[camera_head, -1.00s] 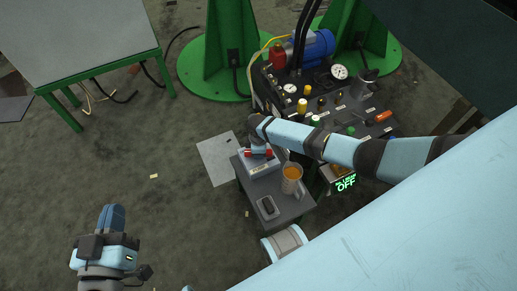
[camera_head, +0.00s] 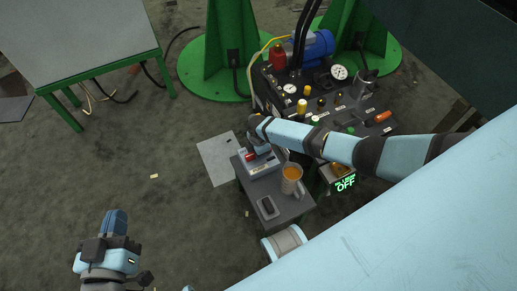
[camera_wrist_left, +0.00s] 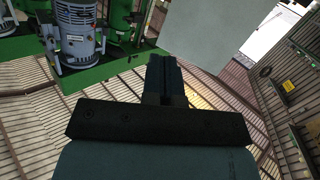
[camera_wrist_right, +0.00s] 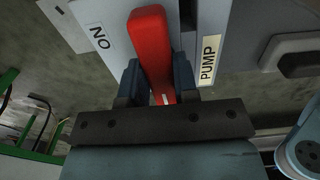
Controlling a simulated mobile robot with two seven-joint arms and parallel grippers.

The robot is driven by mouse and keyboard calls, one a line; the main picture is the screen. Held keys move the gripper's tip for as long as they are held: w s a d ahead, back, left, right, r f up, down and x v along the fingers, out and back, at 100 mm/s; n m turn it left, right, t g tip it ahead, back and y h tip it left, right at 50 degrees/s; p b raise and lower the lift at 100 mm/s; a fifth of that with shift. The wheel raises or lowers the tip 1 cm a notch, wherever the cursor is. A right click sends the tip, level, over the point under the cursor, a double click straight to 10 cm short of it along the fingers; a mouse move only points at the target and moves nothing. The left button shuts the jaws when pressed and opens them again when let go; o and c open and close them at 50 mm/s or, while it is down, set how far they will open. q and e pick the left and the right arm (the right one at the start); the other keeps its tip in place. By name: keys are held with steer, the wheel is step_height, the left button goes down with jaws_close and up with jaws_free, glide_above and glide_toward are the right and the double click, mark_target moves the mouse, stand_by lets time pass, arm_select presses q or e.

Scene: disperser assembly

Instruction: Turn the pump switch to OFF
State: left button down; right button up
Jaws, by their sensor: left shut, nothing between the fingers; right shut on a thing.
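The pump switch is a red handle (camera_wrist_right: 150,45) on a grey box in the right wrist view. An "ON" label (camera_wrist_right: 97,37) is left of it and a "PUMP" label (camera_wrist_right: 208,59) right of it. My right gripper (camera_wrist_right: 160,82) is shut on the red handle, one finger on each side. In the head view the red handle (camera_head: 250,157) shows at the switch box (camera_head: 262,169), partly hidden by my right gripper (camera_head: 255,147). My left gripper (camera_head: 115,222) is shut and empty, over the floor at lower left. A green display (camera_head: 345,184) reads "OFF".
A green-legged table (camera_head: 90,35) is at upper left. Floor between is open.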

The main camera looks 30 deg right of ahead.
steer(key=o, duration=0.8)
arm_select(q)
steer(key=shift+w+r, duration=0.25)
arm_select(e)
steer(key=shift+o, duration=0.6)
arm_select(q)
steer(key=shift+r, duration=0.1)
arm_select(e)
steer(key=shift+r, duration=0.1)
step_height(320, 180, up, 8)
steer(key=p, duration=0.3)
steer(key=shift+p, duration=0.35)
arm_select(q)
steer(key=s+a+f+g+y+p, duration=0.1)
steer(key=s+a+f+g+y, duration=0.1)
steer(key=f, duration=0.4)
steer(key=shift+s+a+f+g+p, duration=0.4)
steer(key=shift+a+g, duration=0.3)
steer(key=shift+g, duration=0.1)
arm_select(e)
steer(key=shift+r, duration=2.8)
arm_select(q)
steer(key=shift+r, duration=0.1)
